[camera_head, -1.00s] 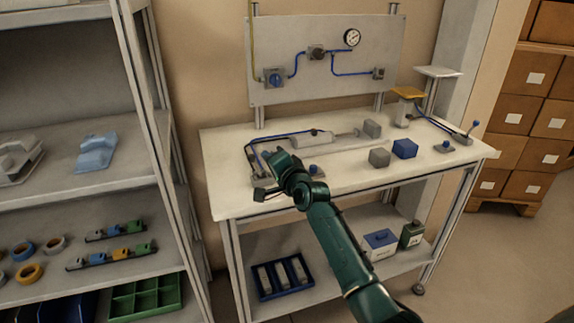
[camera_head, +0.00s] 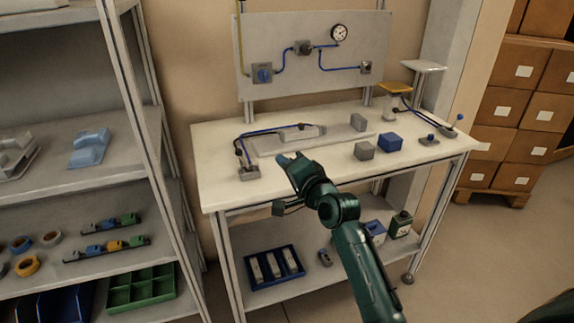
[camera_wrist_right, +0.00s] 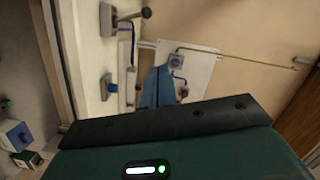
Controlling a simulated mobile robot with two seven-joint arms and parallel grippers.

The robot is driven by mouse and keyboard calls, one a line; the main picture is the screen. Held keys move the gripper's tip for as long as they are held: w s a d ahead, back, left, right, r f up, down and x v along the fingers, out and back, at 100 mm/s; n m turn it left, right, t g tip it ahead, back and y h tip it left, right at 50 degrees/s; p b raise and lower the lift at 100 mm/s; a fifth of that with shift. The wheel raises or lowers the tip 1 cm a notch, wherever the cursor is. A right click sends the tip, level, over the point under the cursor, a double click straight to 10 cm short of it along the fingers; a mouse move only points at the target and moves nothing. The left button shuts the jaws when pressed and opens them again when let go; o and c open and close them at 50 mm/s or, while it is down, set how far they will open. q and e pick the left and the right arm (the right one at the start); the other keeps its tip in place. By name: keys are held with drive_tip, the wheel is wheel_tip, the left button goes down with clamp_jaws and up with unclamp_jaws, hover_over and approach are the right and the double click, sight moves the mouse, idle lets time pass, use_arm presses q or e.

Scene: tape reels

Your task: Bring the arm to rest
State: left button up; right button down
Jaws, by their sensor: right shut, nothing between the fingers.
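My right arm, dark green, reaches up from the lower right in the head view. Its gripper (camera_head: 283,159) is in front of the white workbench (camera_head: 222,187) and overlaps its front edge in the picture. In the right wrist view the blue fingers (camera_wrist_right: 157,88) are together with nothing between them. No held object shows. My left gripper is not in view.
A valve unit (camera_head: 248,172) stands at the bench's left end. A grey block (camera_head: 364,151) and a blue block (camera_head: 390,142) sit further right. A blue tray (camera_head: 273,267) is on the lower shelf. Brown boxes (camera_head: 519,108) stand at far right.

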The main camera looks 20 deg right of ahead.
drive_tip(key=shift+s+d, duration=0.1)
drive_tip(key=shift+s, duration=0.25)
drive_tip(key=s+a+f+n+g, duration=0.2)
drive_tip(key=s+f+n+g, duration=0.35)
drive_tip(key=s+f, duration=1.05)
drive_tip(key=s+a+f+n, duration=0.1)
drive_tip(key=s+f+n, duration=0.3)
drive_tip(key=s, duration=0.3)
drive_tip(key=s+a+f+n, duration=0.1)
drive_tip(key=s+f+n, duration=0.3)
drive_tip(key=s, duration=0.4)
drive_tip(key=shift+n+g, duration=0.35)
drive_tip(key=shift+d+f+h, duration=0.1)
drive_tip(key=shift+h, duration=0.2)
